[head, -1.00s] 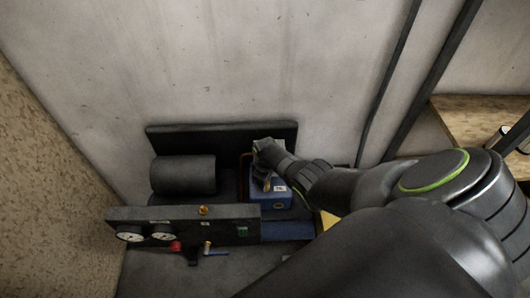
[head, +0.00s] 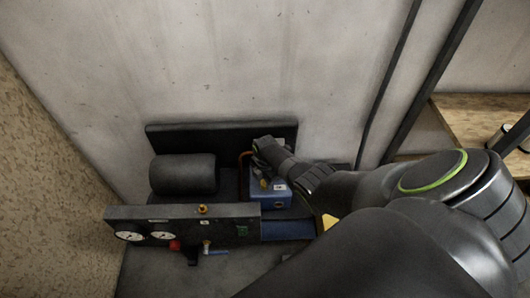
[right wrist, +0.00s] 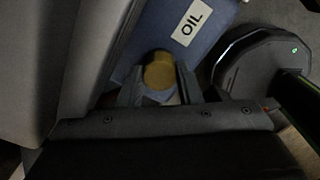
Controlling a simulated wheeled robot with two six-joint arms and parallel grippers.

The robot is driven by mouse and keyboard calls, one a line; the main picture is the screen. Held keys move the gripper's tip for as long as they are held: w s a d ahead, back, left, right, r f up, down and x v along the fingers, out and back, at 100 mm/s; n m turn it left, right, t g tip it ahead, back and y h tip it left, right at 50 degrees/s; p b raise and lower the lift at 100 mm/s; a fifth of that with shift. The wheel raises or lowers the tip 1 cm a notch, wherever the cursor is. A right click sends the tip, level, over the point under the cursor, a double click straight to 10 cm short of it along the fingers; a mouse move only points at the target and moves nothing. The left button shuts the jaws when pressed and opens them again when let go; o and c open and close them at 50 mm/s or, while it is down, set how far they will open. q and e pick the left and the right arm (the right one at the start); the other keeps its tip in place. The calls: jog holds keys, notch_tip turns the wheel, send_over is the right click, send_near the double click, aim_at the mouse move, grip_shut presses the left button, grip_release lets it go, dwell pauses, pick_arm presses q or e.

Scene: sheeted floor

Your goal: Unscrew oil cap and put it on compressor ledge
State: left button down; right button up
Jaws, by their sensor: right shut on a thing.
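The oil cap (right wrist: 159,72) is a yellow round knob beside a white OIL label (right wrist: 193,22) in the right wrist view. My right gripper (right wrist: 158,88) is shut on it, with a finger on each side. In the head view my right gripper (head: 264,181) is over the blue oil box (head: 271,198) of the compressor. I cannot tell whether the cap is still seated on the box. The compressor's dark front panel (head: 226,224) forms a ledge along its top edge. My left gripper is not in view.
The compressor has a black cylinder (head: 183,174), a dark back plate (head: 222,135) and two gauges (head: 129,236) on the front panel. A concrete wall (head: 230,60) stands close behind. A wooden shelf (head: 470,115) is at the right.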

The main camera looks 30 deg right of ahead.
jog(key=shift+n, duration=0.8)
jog(key=o, duration=1.2)
jog(key=shift+c, duration=1)
